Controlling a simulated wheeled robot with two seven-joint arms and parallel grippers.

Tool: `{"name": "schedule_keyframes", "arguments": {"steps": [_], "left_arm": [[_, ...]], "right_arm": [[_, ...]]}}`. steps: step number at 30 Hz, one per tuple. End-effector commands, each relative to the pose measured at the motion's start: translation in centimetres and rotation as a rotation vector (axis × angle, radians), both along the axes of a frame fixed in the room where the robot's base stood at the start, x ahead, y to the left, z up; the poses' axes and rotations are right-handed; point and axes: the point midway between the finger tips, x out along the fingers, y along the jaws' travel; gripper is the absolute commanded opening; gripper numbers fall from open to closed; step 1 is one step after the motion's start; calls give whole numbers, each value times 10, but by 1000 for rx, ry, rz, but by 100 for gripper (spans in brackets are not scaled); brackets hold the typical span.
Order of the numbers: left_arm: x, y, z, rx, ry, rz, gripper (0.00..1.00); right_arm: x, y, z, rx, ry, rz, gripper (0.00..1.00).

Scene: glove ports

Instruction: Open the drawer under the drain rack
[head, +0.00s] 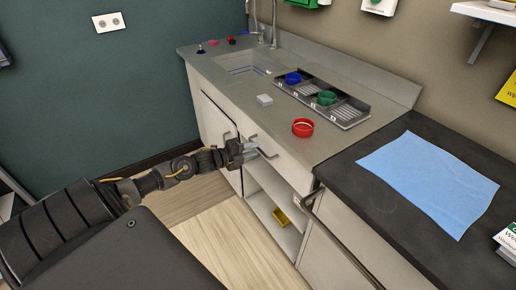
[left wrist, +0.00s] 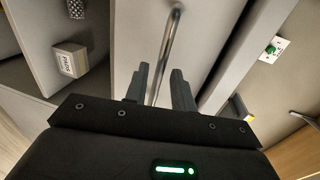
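The grey drain rack (head: 347,112) is set on the pale sink counter. Below it is the pale drawer front (head: 290,168), which looks closed, flush with the cabinet. Its metal bar handle (head: 266,151) sticks out in the head view and also runs up the left wrist view (left wrist: 170,40). My left gripper (head: 252,152) is at this handle. In the left wrist view its two fingers (left wrist: 161,88) are apart, with the bar's near end between them. I cannot tell whether either finger touches the bar. My right gripper is not in view.
Under the drawer is an open shelf with a yellow item (head: 281,217). A cabinet door with a handle is left of the drawer. A dark counter with a blue cloth (head: 428,183) and a long dark rail (head: 340,245) lies to the right. The floor in front is clear.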

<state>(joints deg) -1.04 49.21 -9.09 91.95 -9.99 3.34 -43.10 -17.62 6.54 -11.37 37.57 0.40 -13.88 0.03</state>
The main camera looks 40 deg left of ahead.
Motion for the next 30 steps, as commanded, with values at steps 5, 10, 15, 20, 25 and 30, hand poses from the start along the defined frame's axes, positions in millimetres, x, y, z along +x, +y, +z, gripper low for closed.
{"name": "schedule_keyframes", "arguments": {"steps": [5,10,15,20,25,30], "left_arm": [[21,-6,-4,-1,-1,1,25],[28,-9,-6,0,1,0,25],[29,-9,-7,1,1,-1,25],[28,-9,-6,0,1,0,18],[28,-9,-6,0,1,0,0],[28,-8,-7,0,1,0,0]], "right_arm": [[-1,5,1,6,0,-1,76],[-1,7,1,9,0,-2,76],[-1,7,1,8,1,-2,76],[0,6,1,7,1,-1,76],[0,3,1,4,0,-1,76],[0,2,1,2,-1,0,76]]}}
